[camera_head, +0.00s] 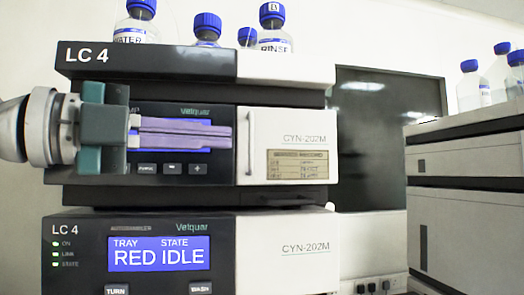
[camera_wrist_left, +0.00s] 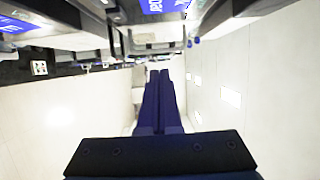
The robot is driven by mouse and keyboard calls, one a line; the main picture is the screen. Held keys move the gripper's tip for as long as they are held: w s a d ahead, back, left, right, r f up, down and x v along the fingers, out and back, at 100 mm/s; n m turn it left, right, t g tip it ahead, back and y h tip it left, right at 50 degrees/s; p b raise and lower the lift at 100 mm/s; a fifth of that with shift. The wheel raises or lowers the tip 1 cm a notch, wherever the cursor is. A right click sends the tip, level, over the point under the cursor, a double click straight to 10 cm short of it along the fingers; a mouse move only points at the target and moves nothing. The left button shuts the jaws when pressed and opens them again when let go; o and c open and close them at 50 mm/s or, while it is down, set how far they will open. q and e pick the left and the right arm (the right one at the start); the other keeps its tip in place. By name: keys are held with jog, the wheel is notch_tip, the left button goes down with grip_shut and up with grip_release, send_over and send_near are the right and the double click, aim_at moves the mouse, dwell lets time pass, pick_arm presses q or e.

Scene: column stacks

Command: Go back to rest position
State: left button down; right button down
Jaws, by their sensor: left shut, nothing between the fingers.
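My left gripper (camera_head: 230,135) comes in from the left in the head view, its purple fingers level and pointing right, in front of the pump module of the LC 4 stack (camera_head: 75,190). The fingers lie together with nothing between them and cover part of the pump's blue display. In the left wrist view my left gripper (camera_wrist_left: 159,72) also shows shut and empty. My right gripper is not in view.
Bottles with blue caps, among them WATER (camera_head: 131,32) and RINSE (camera_head: 274,35), stand on top of the stack. The autosampler display (camera_head: 158,253) reads TRAY RED, STATE IDLE. Another stack (camera_head: 465,200) with bottles stands at right. A dark panel (camera_head: 385,140) lies between them.

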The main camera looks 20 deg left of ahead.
pick_arm(q)
jog(key=s+d+f+n+g+y+b, duration=0.15)
jog(key=f+n, duration=0.35)
jog(key=f, duration=0.6)
jog(key=s+d+f+n+g+y, duration=0.25)
jog(key=f+n, duration=0.25)
jog(key=f, duration=0.6)
jog(key=s+a+f+n+g+y, duration=0.2)
jog(key=s+f+n+g+y, duration=0.15)
jog(key=s+f+n, duration=0.45)
jog(key=s+a+f+n+g+y, duration=0.25)
jog(key=s+f+n+y, duration=0.2)
jog(key=s+f, duration=0.4)
notch_tip(320, 180, up, 23)
jog(key=s+h+p, duration=0.1)
jog(key=p, duration=2)
jog(key=shift+s+d+f+n+g, duration=0.15)
jog(key=shift+s+d+n+g, duration=0.15)
jog(key=shift+s+n+g, duration=0.15)
